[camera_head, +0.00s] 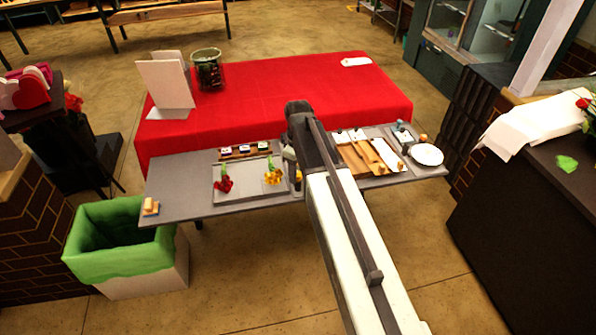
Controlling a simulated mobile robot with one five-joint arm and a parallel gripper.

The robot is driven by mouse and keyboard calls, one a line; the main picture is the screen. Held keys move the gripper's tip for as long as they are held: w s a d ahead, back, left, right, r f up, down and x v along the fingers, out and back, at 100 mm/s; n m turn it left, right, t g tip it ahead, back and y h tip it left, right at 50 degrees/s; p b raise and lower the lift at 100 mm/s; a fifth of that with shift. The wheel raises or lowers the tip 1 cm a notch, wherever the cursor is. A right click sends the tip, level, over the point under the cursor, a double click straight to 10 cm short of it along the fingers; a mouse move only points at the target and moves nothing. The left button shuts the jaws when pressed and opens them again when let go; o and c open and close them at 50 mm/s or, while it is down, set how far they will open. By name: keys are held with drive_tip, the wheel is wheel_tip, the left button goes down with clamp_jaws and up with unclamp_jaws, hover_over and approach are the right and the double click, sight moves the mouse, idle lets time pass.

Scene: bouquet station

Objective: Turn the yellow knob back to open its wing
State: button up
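My arm reaches from the lower right to the middle of the grey table (180,190). My gripper (293,168) seems to point down at the table, mostly hidden behind my arm; its fingers are too small and dark to read. A wooden board (350,158) with slanted wooden pieces lies just right of my arm. I cannot make out a yellow knob or its wing for certain. A grey tray (232,198) left of my arm holds a red flower (223,181) and a yellow flower (272,172), the yellow one close to my gripper.
A wooden rack (245,152) with several dark-and-white pieces stands behind the tray. A white plate (428,154) lies at the right end. A yellowish block (151,206) sits at the left end. A green-lined bin (120,255) stands front left. The red-covered table (285,90) is behind.

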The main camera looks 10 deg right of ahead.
sight(298, 173)
drive_tip(key=shift+r, duration=0.1)
wheel_tip(298, 173, up, 8)
drive_tip(key=p, duration=0.8)
drive_tip(key=shift+f, duration=0.2)
drive_tip(key=s+f+m+b, duration=0.3)
drive_tip(key=s+m, duration=0.6)
drive_tip(key=s, duration=0.5)
drive_tip(key=shift+s+a+f+b, duration=0.25)
drive_tip(key=shift+s+f+b, duration=0.1)
drive_tip(key=shift+b, duration=0.1)
drive_tip(key=shift+c, duration=1.5)
